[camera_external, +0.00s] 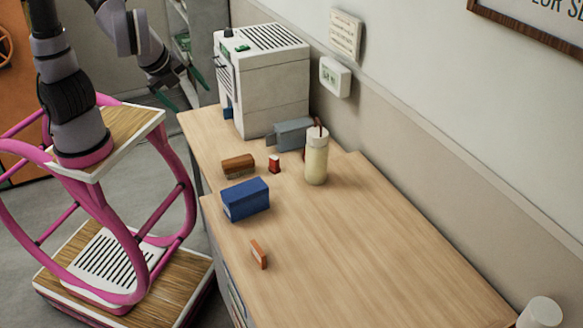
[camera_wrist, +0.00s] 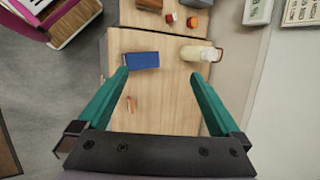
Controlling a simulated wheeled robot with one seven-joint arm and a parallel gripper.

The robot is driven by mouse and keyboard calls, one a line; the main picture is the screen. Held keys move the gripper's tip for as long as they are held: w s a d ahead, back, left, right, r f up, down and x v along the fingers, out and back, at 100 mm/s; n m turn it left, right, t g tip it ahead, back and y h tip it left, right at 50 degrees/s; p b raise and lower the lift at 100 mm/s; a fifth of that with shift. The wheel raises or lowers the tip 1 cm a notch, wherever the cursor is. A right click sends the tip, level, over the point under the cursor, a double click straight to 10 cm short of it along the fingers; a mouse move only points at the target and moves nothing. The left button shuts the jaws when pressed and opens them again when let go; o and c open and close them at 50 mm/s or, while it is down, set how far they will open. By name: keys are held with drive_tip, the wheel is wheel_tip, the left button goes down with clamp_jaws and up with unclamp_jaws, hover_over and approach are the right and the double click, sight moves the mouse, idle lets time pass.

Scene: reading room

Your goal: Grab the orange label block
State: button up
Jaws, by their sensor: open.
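A small orange block (camera_external: 259,254), which looks like the orange label block, lies on the wooden desk (camera_external: 350,235) in front of the blue box. It also shows in the wrist view (camera_wrist: 130,103), left of centre near the left finger. I cannot make out any label on it. My gripper (camera_external: 183,90) is open and empty, raised at the upper left in the external view, well away from the block. In the wrist view my gripper (camera_wrist: 159,75) has its two green fingers spread wide, with desk surface showing between them.
A blue box (camera_external: 246,199) stands near the orange block. A cream bottle (camera_external: 316,160), brown block (camera_external: 238,164), small red item (camera_external: 274,164) and grey object (camera_external: 292,134) are further back. A white machine (camera_external: 262,85) stands at the back. The desk's front right is clear.

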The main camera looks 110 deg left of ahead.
drive_tip(key=w+d+f+m+y, duration=0.3)
drive_tip(key=w+f+m+y, duration=0.1)
drive_tip(key=w+f, duration=0.5)
drive_tip(key=m+t+y, duration=0.4)
drive_tip(key=m+t, duration=0.6)
drive_tip(key=m, duration=0.3)
approach(260, 248)
drive_tip(key=shift+w+a+f, duration=0.15)
drive_tip(key=shift+a, duration=0.4)
drive_tip(key=shift+w+a+f, duration=0.15)
drive_tip(key=shift+a, duration=0.45)
drive_tip(key=shift+w+a+f, duration=0.15)
drive_tip(key=shift+a, duration=0.05)
drive_tip(key=x, duration=0.4)
drive_tip(key=shift+w+a, duration=0.15)
drive_tip(key=shift+w, duration=0.1)
drive_tip(key=x, duration=0.5)
drive_tip(key=shift+w+a, duration=0.1)
drive_tip(key=shift+w, duration=0.25)
